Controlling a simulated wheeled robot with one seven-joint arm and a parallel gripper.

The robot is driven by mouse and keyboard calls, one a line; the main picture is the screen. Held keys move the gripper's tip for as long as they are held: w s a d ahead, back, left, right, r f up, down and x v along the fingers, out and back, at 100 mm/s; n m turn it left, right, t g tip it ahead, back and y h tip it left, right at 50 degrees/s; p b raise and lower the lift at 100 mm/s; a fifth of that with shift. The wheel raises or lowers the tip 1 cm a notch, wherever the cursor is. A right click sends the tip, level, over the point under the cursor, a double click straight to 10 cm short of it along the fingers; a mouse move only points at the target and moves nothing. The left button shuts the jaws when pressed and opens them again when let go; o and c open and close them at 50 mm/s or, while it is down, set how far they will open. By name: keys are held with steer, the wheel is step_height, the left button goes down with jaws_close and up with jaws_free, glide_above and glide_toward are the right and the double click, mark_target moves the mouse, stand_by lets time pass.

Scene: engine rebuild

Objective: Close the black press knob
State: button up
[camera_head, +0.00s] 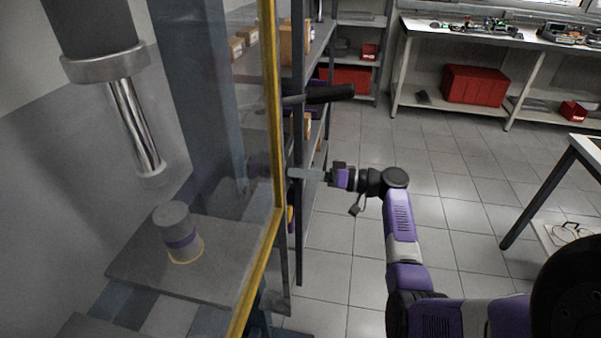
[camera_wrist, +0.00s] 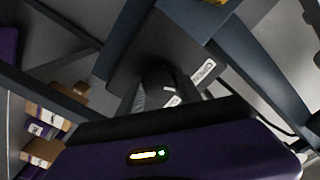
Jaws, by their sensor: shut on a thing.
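The black press knob (camera_wrist: 158,74) shows in the wrist view, on a dark plate of the press. The knob itself cannot be made out there.
A black-gripped lever (camera_head: 330,94) sticks out above my gripper. A grey-and-purple cylinder (camera_head: 175,228) stands on the press bed under the ram (camera_head: 137,125). Shelves (camera_head: 318,55) stand close behind the press. Open tiled floor (camera_head: 455,170) lies to the right.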

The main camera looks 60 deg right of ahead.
steer(key=m+p, duration=0.2)
steer(key=m, duration=0.4)
steer(key=shift+r+p, duration=0.1)
steer(key=shift+p, duration=0.2)
steer(key=m+p, duration=0.2)
steer(key=m, duration=0.3)
steer(key=shift+d, duration=0.1)
steer(key=shift+f+m+p, duration=0.2)
steer(key=shift+m+p, duration=0.15)
steer(key=shift+m, duration=0.05)
steer(key=o, duration=1.4)
steer(key=shift+c, duration=0.2)
steer(key=shift+s, duration=0.1)
steer(key=b+v, duration=0.1)
steer(key=v, duration=0.6)
steer(key=shift+s, duration=0.3)
steer(key=shift+d, duration=0.15)
